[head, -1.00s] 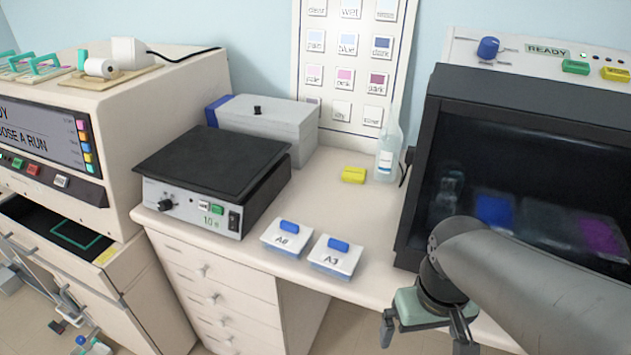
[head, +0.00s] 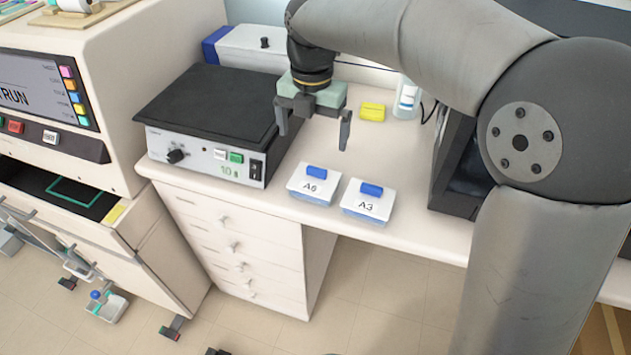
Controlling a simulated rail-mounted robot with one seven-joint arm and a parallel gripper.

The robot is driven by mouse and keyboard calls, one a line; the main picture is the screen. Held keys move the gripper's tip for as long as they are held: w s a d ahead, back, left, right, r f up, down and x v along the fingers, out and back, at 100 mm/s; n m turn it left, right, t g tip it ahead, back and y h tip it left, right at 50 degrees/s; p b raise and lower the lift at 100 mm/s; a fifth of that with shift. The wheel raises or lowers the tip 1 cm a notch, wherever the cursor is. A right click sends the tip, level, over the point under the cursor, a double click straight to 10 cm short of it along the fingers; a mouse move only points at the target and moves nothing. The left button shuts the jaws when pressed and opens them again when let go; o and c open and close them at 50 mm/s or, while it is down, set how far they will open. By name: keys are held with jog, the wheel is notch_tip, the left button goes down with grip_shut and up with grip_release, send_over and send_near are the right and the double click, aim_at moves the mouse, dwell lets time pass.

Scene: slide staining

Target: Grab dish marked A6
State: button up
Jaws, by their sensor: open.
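The dish marked A6 (head: 311,190) is a small square dish with a white lid and a blue knob, on the bench near its front edge. A similar dish marked A3 (head: 366,207) sits just to its right, with a narrow gap between them. My gripper (head: 313,140) is open and empty, fingers pointing down. In the picture it is just above and behind dish A6, apart from it. Both dishes are in full view.
A black-topped hotplate device (head: 205,112) stands left of the dishes, close to my gripper. A yellow block (head: 373,112) and a white bottle (head: 407,98) stand behind. A dark cabinet (head: 456,160) is at right. The bench front edge is close to the dishes.

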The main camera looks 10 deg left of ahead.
send_over(314, 179)
notch_tip(314, 179, down, 8)
jog(key=shift+s+a+f, duration=0.1)
jog(key=shift+s+f, duration=0.05)
jog(key=shift+f, duration=0.05)
jog(key=shift+d+f+p, duration=0.2)
jog(key=shift+f+p, duration=0.35)
jog(key=shift+f, duration=2.55)
jog(key=shift+c, duration=0.3)
jog(key=c, duration=0.7)
